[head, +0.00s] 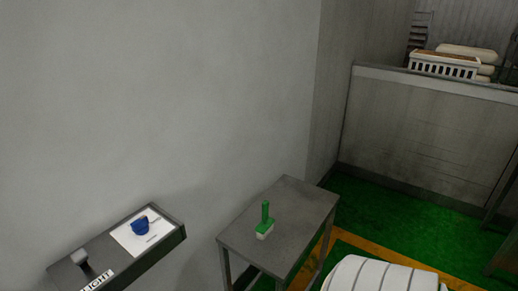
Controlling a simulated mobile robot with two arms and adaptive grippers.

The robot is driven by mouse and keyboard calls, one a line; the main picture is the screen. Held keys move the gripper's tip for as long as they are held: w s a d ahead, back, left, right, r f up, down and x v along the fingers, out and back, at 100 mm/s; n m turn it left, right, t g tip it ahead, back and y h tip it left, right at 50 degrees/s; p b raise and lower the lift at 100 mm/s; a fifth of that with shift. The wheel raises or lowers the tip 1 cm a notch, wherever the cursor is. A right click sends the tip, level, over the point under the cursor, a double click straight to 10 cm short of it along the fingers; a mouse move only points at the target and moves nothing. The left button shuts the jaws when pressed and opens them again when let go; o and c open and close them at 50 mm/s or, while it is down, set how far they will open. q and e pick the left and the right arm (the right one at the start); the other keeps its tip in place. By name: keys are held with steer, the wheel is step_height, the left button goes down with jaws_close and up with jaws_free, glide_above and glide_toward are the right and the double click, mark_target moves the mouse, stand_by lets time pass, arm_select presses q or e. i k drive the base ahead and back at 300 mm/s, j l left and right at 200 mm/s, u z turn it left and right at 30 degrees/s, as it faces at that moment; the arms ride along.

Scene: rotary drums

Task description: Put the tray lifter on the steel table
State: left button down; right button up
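The steel table (300,213) is a small grey metal table standing by the wall, right of centre in the head view. A small tool with an upright green handle and a pale base (265,222) rests on its top. I cannot tell for sure whether this tool is the tray lifter. Neither of my grippers is in view.
A dark wall shelf (172,238) at lower left holds a blue object (140,226) on a white sheet and a grey knob-like piece (80,257). A white ribbed shape (375,275) sits at the bottom. A white crate (443,66) stands beyond the low wall (430,125).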

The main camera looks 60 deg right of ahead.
mark_target(297, 200)
steer(key=l+z, duration=0.5)
steer(key=i+l+z, duration=0.1)
steer(key=l+z, duration=0.35)
steer(key=l, duration=0.15)
steer(key=i+l, duration=0.1)
steer(key=l, duration=0.3)
steer(key=i+l, duration=0.1)
steer(key=l, duration=0.3)
steer(key=i+l+z, duration=0.1)
steer(key=l, duration=0.35)
steer(key=i+l, duration=0.15)
steer(key=l, duration=0.25)
steer(key=i+l+z, duration=0.1)
steer(key=l, duration=0.3)
steer(key=i+l, duration=0.15)
steer(key=l, duration=0.25)
